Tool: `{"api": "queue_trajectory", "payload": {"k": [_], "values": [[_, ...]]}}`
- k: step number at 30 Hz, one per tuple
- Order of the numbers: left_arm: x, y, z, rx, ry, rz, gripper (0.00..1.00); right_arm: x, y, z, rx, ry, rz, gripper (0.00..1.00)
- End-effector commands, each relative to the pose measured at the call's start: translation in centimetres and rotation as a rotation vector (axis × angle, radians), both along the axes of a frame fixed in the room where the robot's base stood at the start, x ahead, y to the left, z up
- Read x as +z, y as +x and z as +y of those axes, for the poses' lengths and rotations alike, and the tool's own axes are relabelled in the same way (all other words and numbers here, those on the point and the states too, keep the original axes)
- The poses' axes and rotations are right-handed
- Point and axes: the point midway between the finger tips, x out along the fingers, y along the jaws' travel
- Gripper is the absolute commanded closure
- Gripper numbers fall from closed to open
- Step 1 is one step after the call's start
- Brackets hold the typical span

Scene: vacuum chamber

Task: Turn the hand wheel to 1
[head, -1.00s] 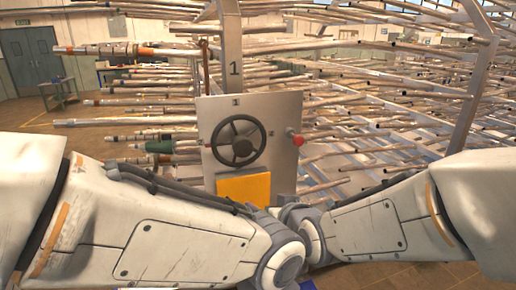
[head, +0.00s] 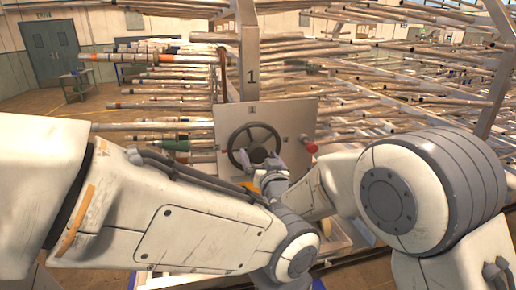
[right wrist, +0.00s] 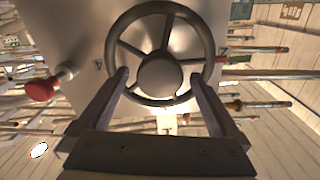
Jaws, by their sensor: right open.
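The hand wheel (head: 253,126) is a dark round wheel with spokes and a central hub, on the front of a pale metal panel (head: 300,115). It fills the upper middle of the right wrist view (right wrist: 160,75). My right gripper (head: 264,160) is at the lower part of the wheel, jaws spread. In the right wrist view its fingers (right wrist: 160,76) lie either side of the hub, overlapping the rim; I cannot tell whether they touch it. The right gripper is empty. My left arm reaches in from the left, but its gripper does not show.
A red knob (head: 311,148) sticks out at the panel's right edge. A post (head: 250,55) marked 1 stands behind the panel. Racks of long pipes (head: 400,95) fill the space behind and on both sides. Open floor and a door lie at the far left.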

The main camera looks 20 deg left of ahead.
Motion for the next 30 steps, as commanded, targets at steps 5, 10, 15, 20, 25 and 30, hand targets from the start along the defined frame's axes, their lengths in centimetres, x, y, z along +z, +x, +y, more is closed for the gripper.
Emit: {"api": "queue_trajectory", "payload": {"k": [5, 10, 15, 20, 25, 30], "values": [[0.65, -0.01, 0.0, -0.002, 0.0, 0.0, 0.5, 0.02, 0.94, 0.62, 0.0, 0.0, 0.0, 0.01], [0.59, 0.0, 0.0, -0.002, 0.0, 0.0, 0.5, -0.07, 1.02, 0.7, 0.001, 0.0, 0.0, 0.01], [0.59, 0.0, 0.0, -0.002, 0.0, 0.0, 0.5, -0.05, 0.99, 0.72, 0.001, 0.0, 0.0, 0.28], [0.59, 0.0, 0.0, -0.002, 0.0, 0.0, 0.5, -0.05, 0.97, 0.72, 0.001, 0.0, 0.0, 0.89], [0.57, -0.01, 0.01, -0.002, 0.0, 0.0, 0.5, -0.06, 0.97, 0.71, 0.001, 0.0, 0.0, 1.0], [-0.02, -0.01, 0.0, -0.001, 0.0, 0.0, 0.5, -0.21, 0.96, 0.71, 0.001, 0.016, 0.01, 1.0]]}}
